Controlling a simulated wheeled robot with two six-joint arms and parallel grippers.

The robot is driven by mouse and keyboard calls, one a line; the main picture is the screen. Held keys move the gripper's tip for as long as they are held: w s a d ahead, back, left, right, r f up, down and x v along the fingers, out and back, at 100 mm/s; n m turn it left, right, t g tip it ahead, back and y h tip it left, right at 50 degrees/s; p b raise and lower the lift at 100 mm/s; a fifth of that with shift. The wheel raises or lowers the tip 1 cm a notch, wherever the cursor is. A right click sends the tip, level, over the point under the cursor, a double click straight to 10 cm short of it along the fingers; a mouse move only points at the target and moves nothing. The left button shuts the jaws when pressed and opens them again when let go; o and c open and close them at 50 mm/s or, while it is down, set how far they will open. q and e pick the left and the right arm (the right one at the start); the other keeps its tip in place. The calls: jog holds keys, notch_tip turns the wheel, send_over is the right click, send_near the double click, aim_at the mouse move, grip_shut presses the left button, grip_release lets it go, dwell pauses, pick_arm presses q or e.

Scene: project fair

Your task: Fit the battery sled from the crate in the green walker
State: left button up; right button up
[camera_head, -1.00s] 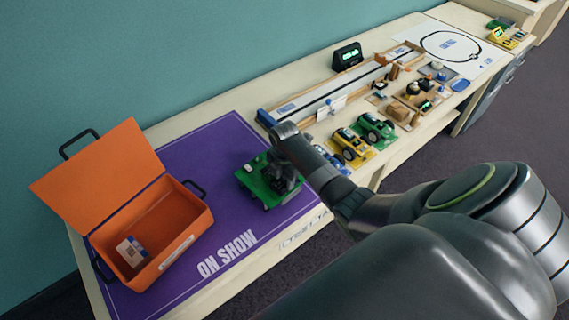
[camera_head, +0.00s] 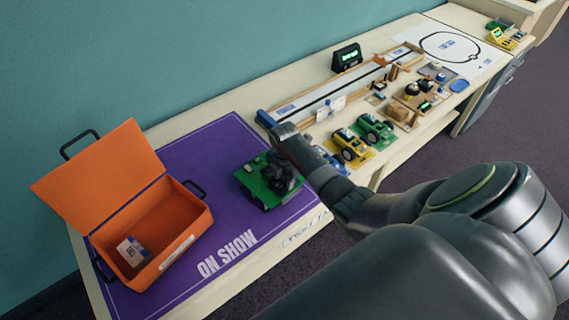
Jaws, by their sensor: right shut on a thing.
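The green walker (camera_head: 258,186) stands on the purple mat (camera_head: 190,150), right of the orange crate. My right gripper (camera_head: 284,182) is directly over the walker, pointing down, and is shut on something. What it holds is hidden by the gripper and the wrist, so I cannot tell whether it is the battery sled or how it sits in the walker. The orange crate (camera_head: 192,238) is open, its lid tilted back. Inside it lies a small white card with a printed code (camera_head: 131,251). No battery sled is visible in the crate. My left gripper is out of view.
Yellow (camera_head: 349,146) and green (camera_head: 374,130) wheeled models stand right of my wrist. A long wooden track (camera_head: 335,92) and a black display (camera_head: 347,57) are behind them. Open purple mat lies between crate and walker. My right arm covers the table's front right.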

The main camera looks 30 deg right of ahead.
jog(key=shift+s+f, duration=0.1)
jog(key=shift+f, duration=0.05)
jog(key=o, duration=1)
jog(key=shift+s, duration=0.1)
jog(key=shift+w+r+p, duration=0.35)
jog(key=shift+r+p, duration=0.45)
jog(key=shift+p, duration=0.15)
jog(key=shift+s+r+p, duration=0.1)
jog(key=shift+r+p, duration=0.55)
jog(key=shift+r, duration=0.05)
jog(key=shift+r+p, duration=2.3)
jog(key=shift+p, duration=0.15)
jog(key=shift+f, duration=0.1)
